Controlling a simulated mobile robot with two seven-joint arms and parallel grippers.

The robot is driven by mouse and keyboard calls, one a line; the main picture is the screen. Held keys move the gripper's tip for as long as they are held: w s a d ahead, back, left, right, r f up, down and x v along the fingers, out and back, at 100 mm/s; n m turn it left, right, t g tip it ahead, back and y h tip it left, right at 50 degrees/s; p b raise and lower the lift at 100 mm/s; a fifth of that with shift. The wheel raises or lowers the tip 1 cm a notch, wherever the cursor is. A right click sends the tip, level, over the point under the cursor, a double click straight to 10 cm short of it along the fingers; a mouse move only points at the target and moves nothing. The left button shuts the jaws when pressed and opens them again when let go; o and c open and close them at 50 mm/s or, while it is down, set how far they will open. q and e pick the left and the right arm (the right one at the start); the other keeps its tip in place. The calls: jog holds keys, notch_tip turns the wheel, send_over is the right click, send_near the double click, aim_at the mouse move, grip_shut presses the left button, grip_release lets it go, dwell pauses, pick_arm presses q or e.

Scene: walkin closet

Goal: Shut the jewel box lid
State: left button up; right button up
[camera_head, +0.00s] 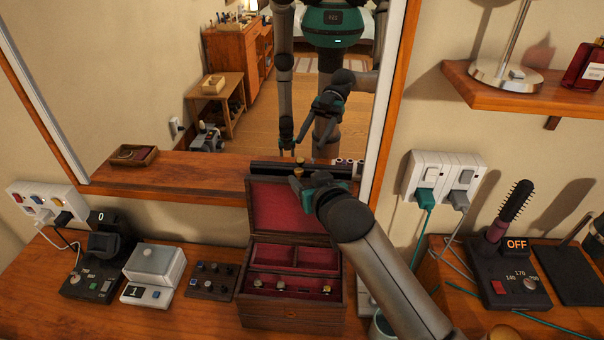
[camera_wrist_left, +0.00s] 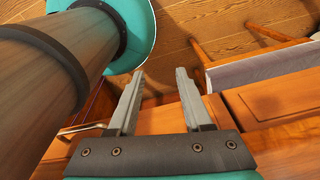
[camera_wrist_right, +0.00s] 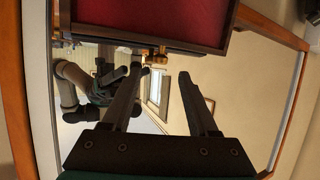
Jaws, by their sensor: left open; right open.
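The dark wooden jewel box (camera_head: 292,318) stands on the dresser top in the head view, with red-lined compartments holding small jewellery. Its lid (camera_head: 278,205) stands open and upright at the back, red lining facing forward. My right gripper (camera_head: 300,180) is at the lid's upper edge, and the arm hides the lid's right part. In the right wrist view my right gripper (camera_wrist_right: 158,80) is open and empty. The lid (camera_wrist_right: 185,18) with a brass clasp (camera_wrist_right: 156,54) shows just beyond the fingertips; contact cannot be told. My left gripper (camera_wrist_left: 157,78) is open and empty, away from the box.
A mirror (camera_head: 240,130) stands right behind the box and reflects me and the room.

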aim_at(300, 172)
jog(key=shift+x, duration=2.15)
grip_shut()
